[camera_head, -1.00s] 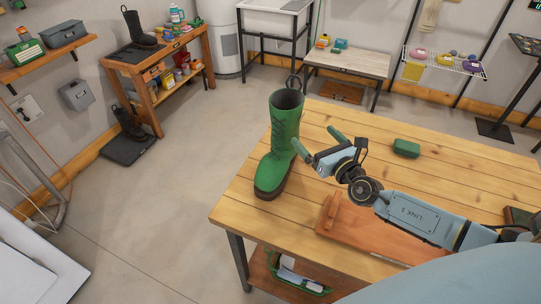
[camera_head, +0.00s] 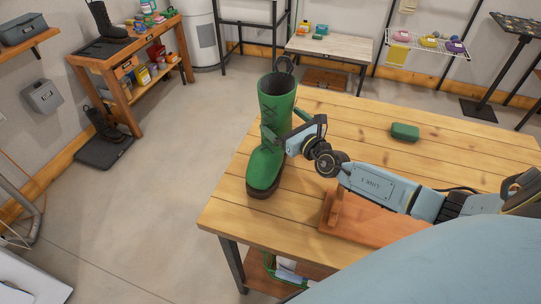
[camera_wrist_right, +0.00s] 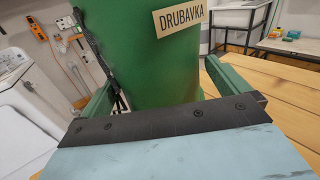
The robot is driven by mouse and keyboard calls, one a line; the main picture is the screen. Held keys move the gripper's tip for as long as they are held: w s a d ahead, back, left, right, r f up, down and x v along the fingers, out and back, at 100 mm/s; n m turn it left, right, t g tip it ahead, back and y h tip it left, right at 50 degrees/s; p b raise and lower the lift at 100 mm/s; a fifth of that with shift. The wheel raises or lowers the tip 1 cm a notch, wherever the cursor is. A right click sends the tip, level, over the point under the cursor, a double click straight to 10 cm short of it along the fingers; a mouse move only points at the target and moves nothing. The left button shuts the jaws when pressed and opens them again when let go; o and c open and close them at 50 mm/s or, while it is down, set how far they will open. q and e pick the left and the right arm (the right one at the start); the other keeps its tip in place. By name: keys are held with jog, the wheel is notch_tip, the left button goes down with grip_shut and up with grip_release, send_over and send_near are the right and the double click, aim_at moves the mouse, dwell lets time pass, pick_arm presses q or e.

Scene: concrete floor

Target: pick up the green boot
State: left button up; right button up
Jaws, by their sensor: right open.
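The green boot (camera_head: 269,155) stands upright on the wooden table, with a dark sole, laces and a dark pull loop at its top. My right gripper (camera_head: 283,124) is open at the boot's shaft, with its green fingers on either side of it. In the right wrist view the boot (camera_wrist_right: 160,65) fills the space between the two green fingers of the gripper (camera_wrist_right: 160,85), and a label reading DRUBAVKA shows on it. I cannot tell whether the fingers touch the boot. My left gripper is not in view.
The wooden table (camera_head: 460,155) carries a green block (camera_head: 404,132) and a reddish-brown wooden board (camera_head: 375,232) under my right arm. A workbench (camera_head: 120,65) with dark boots stands at the back left. The floor left of the table is clear.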

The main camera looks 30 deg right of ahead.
jog(key=shift+w+a, duration=0.1)
jog(key=shift+w, duration=0.95)
jog(key=c, duration=1.6)
jog(key=shift+r, duration=0.15)
jog(key=shift+c, duration=0.6)
